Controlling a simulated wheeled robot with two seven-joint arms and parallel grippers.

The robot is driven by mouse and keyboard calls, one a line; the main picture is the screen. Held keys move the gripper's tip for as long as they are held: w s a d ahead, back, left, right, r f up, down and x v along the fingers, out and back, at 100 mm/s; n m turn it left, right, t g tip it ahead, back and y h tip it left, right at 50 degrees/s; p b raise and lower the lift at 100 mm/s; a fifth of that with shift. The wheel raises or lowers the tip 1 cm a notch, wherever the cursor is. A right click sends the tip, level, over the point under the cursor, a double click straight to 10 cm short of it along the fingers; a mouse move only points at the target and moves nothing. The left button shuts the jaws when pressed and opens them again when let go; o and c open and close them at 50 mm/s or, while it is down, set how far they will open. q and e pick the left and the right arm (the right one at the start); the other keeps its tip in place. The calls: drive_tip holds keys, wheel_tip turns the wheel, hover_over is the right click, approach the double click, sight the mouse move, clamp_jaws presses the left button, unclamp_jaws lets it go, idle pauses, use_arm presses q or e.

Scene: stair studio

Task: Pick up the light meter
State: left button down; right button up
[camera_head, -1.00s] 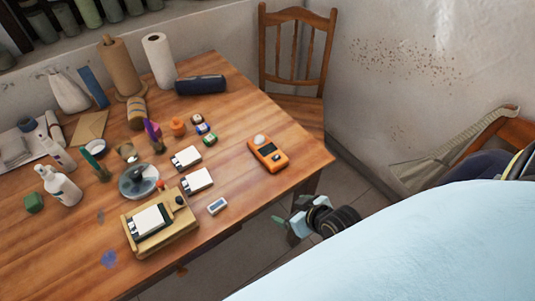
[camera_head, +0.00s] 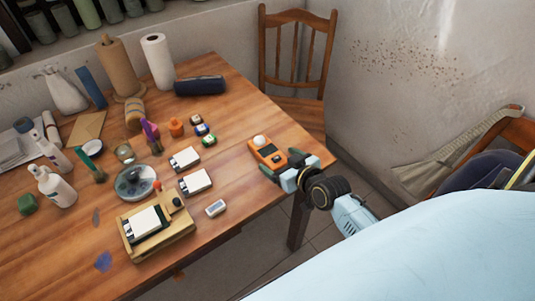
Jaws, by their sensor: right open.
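The light meter (camera_head: 266,151) is an orange handheld device with a white dome and a dark face. It lies on the wooden table (camera_head: 240,110) near the right edge. My right gripper (camera_head: 283,167) is open, with its fingers at the near right end of the light meter. One finger is on each side of that end in the picture; whether they touch it I cannot tell. My left gripper is not in view.
White-topped cards (camera_head: 195,181) and a small white device (camera_head: 215,208) lie left of the meter. A chair (camera_head: 298,60) is behind the table.

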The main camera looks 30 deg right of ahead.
sight(268, 152)
drive_tip(key=shift+b+x, duration=0.7)
drive_tip(key=shift+x, duration=2.1)
drive_tip(key=shift+r, duration=0.15)
drive_tip(key=shift+c, duration=0.3)
drive_tip(key=c, duration=1.2)
